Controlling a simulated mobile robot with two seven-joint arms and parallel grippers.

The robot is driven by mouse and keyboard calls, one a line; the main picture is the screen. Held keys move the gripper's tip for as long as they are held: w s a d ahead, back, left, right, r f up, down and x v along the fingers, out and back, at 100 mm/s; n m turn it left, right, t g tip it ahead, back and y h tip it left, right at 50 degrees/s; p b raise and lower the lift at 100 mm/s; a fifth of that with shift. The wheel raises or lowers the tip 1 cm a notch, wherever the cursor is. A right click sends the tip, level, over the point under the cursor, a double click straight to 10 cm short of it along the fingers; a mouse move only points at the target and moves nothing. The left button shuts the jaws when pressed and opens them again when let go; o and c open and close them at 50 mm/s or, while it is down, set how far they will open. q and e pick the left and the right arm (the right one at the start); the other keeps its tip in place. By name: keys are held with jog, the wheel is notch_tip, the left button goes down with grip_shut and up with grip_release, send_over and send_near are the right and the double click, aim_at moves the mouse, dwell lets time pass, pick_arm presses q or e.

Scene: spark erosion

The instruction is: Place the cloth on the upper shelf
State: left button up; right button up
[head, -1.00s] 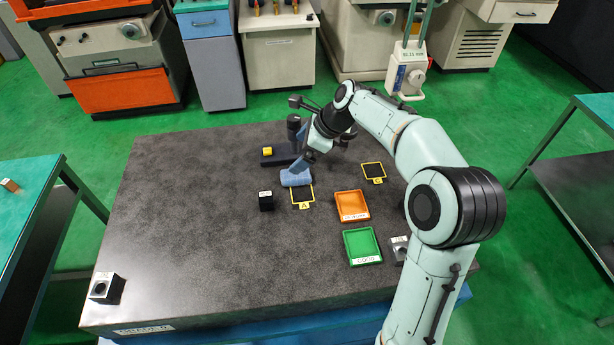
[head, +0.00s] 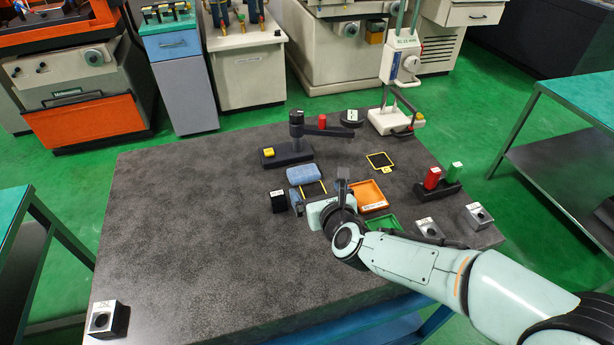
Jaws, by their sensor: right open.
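The cloth, a folded blue pad (head: 304,174), lies on the dark granite table (head: 190,230), just behind the yellow-framed square marked A (head: 313,188). My right gripper (head: 320,193) is open and empty, on the near side of the cloth and apart from it in the picture. It partly covers the yellow-framed square and the orange tray. A teal-topped two-level stand (head: 585,85) is at the right edge, with a dark lower level (head: 560,170). Another teal-topped stand (head: 12,215) is at the left edge. My left gripper is not in view.
A black block (head: 278,201) stands left of my right gripper. Orange (head: 370,196) and green (head: 384,222) trays lie right of the gripper. The table's left half is mostly clear.

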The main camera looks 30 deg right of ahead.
aim_at(305, 174)
jog(key=x, duration=0.6)
jog(key=shift+p+x, duration=0.95)
jog(key=shift+x, duration=1.7)
jog(key=shift+s, duration=0.1)
jog(key=c, duration=0.8)
jog(key=shift+o, duration=0.2)
